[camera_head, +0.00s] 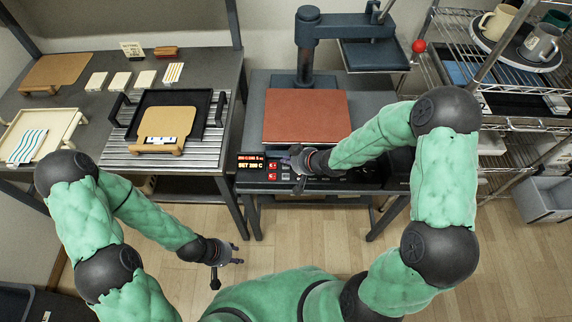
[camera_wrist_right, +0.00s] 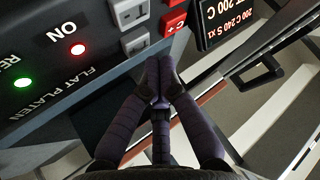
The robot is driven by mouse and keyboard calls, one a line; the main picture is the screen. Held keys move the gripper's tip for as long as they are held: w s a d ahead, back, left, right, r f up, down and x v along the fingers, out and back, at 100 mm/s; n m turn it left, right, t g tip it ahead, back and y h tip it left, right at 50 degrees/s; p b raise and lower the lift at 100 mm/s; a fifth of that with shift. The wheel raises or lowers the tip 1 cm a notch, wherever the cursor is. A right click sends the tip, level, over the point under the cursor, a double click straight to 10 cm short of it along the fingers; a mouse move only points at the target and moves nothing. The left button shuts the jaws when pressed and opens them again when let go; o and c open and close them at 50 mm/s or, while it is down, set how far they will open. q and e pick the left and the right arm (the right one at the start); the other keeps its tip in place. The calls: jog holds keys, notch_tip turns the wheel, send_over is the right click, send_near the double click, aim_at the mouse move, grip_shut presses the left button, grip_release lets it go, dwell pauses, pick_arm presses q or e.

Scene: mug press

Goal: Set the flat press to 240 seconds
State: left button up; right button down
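The flat press has a red-brown lower platen (camera_head: 305,115) and a raised dark upper plate (camera_head: 372,55) swung to the right. Its control panel is at the front edge. The display (camera_wrist_right: 238,22) reads "200 C 240 S x1" and appears upside down in the right wrist view; it also shows in the head view (camera_head: 251,163). Red buttons (camera_wrist_right: 175,22) and grey buttons (camera_wrist_right: 134,40) sit beside it. My right gripper (camera_head: 295,160) is at the panel, fingers together and empty; its fingertips (camera_wrist_right: 160,80) are near the buttons, contact unclear. My left gripper (camera_head: 228,262) hangs open and empty above the floor.
A red ON light (camera_wrist_right: 78,49) and a green light (camera_wrist_right: 18,83) glow on the panel. The left table holds a black tray (camera_head: 215,125), wooden stands and several white pieces. A wire rack (camera_head: 510,125) with mugs stands at right, with a grey bin (camera_head: 545,198) below.

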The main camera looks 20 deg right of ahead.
aim_at(288, 167)
jog(key=shift+r+p, duration=2.3)
jog(key=shift+r, duration=0.2)
pick_arm(q)
notch_tip(288, 167, up, 5)
jog(key=shift+f, duration=0.15)
pick_arm(e)
jog(key=shift+f, duration=0.1)
pick_arm(q)
jog(key=shift+s, duration=0.1)
